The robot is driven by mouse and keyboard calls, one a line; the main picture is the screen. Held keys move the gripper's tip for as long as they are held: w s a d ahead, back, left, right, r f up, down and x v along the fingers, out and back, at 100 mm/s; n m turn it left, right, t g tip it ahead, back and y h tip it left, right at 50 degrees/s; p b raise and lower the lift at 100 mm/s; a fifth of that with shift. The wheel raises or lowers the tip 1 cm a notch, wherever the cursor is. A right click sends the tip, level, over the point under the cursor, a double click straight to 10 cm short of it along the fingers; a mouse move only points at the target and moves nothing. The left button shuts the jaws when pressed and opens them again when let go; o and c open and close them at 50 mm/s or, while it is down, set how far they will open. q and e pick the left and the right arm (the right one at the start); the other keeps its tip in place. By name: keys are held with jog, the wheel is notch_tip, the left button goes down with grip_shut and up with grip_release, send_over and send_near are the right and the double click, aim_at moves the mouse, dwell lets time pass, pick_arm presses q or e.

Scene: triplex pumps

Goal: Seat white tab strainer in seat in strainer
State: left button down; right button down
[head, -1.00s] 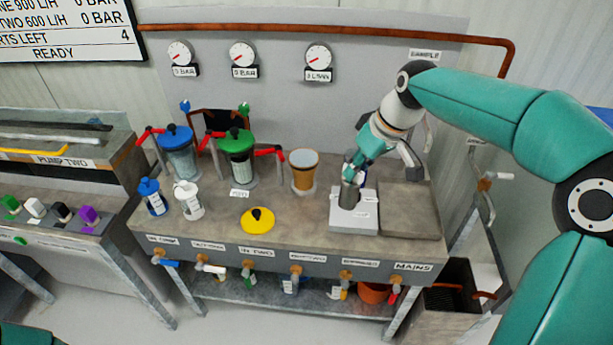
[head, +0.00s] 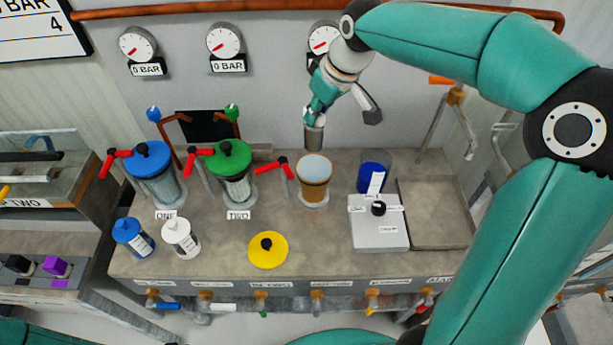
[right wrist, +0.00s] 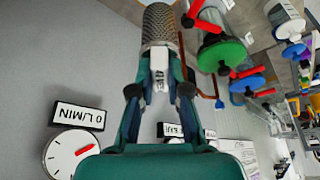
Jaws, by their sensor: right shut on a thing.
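My right gripper (head: 313,117) is shut on the white tab strainer (head: 313,138), a grey mesh cylinder. In the right wrist view the mesh strainer (right wrist: 160,28) extends beyond the fingertips, and its labelled white tab (right wrist: 158,68) is between the fingers of the gripper (right wrist: 158,85). In the head view the strainer hangs roughly upright, just above or behind the amber strainer housing (head: 314,180). The housing has a pale round top and no lid on it; its inner seat cannot be made out. My left gripper is not in view.
A yellow lid (head: 268,250) lies on the bench in front. The green-lidded strainer (head: 235,175) and a red-handled valve (head: 275,166) stand left of the housing.

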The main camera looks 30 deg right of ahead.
jog(key=shift+s+d+f+p, duration=0.1)
jog(key=shift+f+p, duration=0.25)
jog(key=shift+f, duration=4.55)
jog(key=shift+s+f+p, duration=0.1)
jog(key=shift+f+p, duration=0.2)
jog(key=shift+f, duration=4.55)
jog(key=shift+f, duration=0.15)
jog(key=c, duration=1.4)
grip_release()
jog(key=b+v, duration=0.1)
jog(key=v, duration=1.1)
jog(key=shift+s, duration=0.1)
